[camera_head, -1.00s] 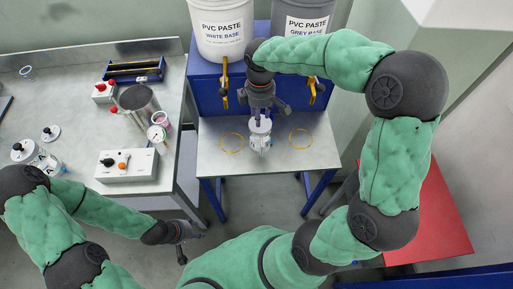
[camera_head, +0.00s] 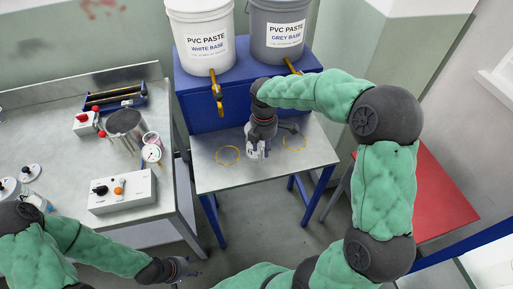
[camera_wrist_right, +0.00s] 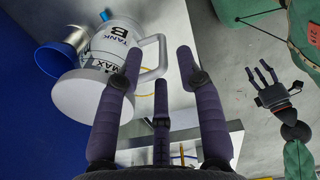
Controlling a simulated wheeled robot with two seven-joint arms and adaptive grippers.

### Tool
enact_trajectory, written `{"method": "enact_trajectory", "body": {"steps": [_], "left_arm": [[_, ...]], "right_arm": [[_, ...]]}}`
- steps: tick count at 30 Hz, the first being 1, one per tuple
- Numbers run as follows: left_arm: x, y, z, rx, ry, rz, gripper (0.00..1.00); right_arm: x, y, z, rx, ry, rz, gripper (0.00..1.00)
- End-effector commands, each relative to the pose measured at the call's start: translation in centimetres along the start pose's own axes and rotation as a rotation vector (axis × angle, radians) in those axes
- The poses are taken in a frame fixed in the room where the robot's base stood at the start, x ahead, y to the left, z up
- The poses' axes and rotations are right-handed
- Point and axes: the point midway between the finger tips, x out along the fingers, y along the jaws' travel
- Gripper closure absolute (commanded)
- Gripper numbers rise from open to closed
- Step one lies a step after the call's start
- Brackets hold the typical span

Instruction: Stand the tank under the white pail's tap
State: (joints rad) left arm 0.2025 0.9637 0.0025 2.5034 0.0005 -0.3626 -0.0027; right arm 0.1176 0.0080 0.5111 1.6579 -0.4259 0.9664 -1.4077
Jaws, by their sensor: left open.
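The tank is a white canister with a round lid and a loop handle, marked TANK B and MAX in the right wrist view (camera_wrist_right: 112,45). In the head view it is mostly hidden behind my right gripper (camera_head: 258,146), over the table between two yellow rings. My right gripper is open, its fingers spread, with the handle near the fingertips; contact is unclear. The white pail (camera_head: 203,45) stands on the blue stand with its yellow tap (camera_head: 216,95) above the left ring (camera_head: 228,155). My left gripper (camera_head: 185,270) is open and empty, low at left; it also shows in the wrist view (camera_wrist_right: 268,85).
A grey pail (camera_head: 278,35) stands right of the white one, with its tap (camera_head: 292,66) above the right ring (camera_head: 294,142). The left workbench (camera_head: 60,95) holds a steel pot (camera_head: 127,128) and a control box (camera_head: 122,191). A red surface (camera_head: 430,195) is at right.

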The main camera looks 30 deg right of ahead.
Motion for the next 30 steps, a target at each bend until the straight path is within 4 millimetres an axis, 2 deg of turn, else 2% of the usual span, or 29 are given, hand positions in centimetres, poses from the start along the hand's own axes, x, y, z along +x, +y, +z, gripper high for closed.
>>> {"method": "enact_trajectory", "body": {"steps": [5, 15, 23, 24, 27, 30], "left_arm": [[0.6, -0.2, 0.0, 0.000, 0.000, 0.000, 0.53], [2.7, -1.0, -0.1, 0.000, 0.000, 0.000, 0.53], [2.6, -0.9, -0.1, 0.000, 0.000, 0.000, 0.53], [2.6, -0.9, -0.1, 0.000, 0.000, 0.000, 0.53], [2.6, -0.9, -0.1, 0.000, 0.000, 0.000, 0.53], [2.6, -0.9, -0.1, 0.000, 0.000, 0.000, 0.53]], "right_arm": [[1.1, 0.0, -0.1, 0.000, -0.001, -0.001, 0.63], [5.3, -0.1, -0.5, 0.001, -0.001, -0.001, 0.63], [5.4, -0.1, -0.5, 0.001, 0.000, 0.001, 0.63], [5.4, -0.1, -0.5, 0.001, 0.000, 0.001, 0.74], [5.4, -0.1, -0.5, 0.001, 0.000, 0.001, 1.00], [5.4, -0.1, -0.5, 0.001, 0.000, 0.000, 1.00]]}}
